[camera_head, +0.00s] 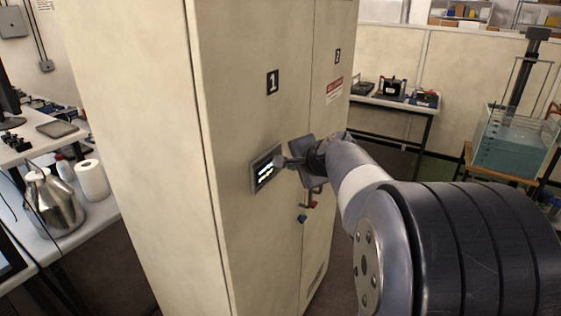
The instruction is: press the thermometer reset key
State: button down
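A small panel with a dark face and bright white markings (267,169) is mounted on the front of a tall beige cabinet (160,120), below the label "1". It looks like the thermometer; its separate keys are too small to make out. My gripper (286,162) is at the panel's right edge, with its tips very close to it. I cannot tell whether they touch it. The fingers are small and partly hidden by the wrist, so their opening does not show.
Red and blue knobs (303,218) sit on the cabinet below my wrist. A bench with a metal vessel (52,203) and a paper roll (92,180) stands at left. A water tank (512,140) on a stand is at right. Instruments (392,88) stand on a back table.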

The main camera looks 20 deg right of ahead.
dwell(0.4)
jog(key=shift+w+a, duration=0.25)
jog(key=shift+w, duration=0.1)
jog(key=shift+w+a+p, duration=0.25)
jog(key=shift+w+p, duration=0.05)
dwell(0.6)
jog(key=shift+s+d, duration=0.1)
jog(key=shift+s+d+b, duration=0.4)
jog(key=shift+s+b, duration=0.1)
jog(key=shift+s, duration=0.05)
dwell(0.4)
jog(key=s+d+b, duration=0.1)
jog(key=s, duration=0.1)
jog(key=s+d+b, duration=0.1)
jog(key=s+d, duration=0.1)
dwell(0.3)
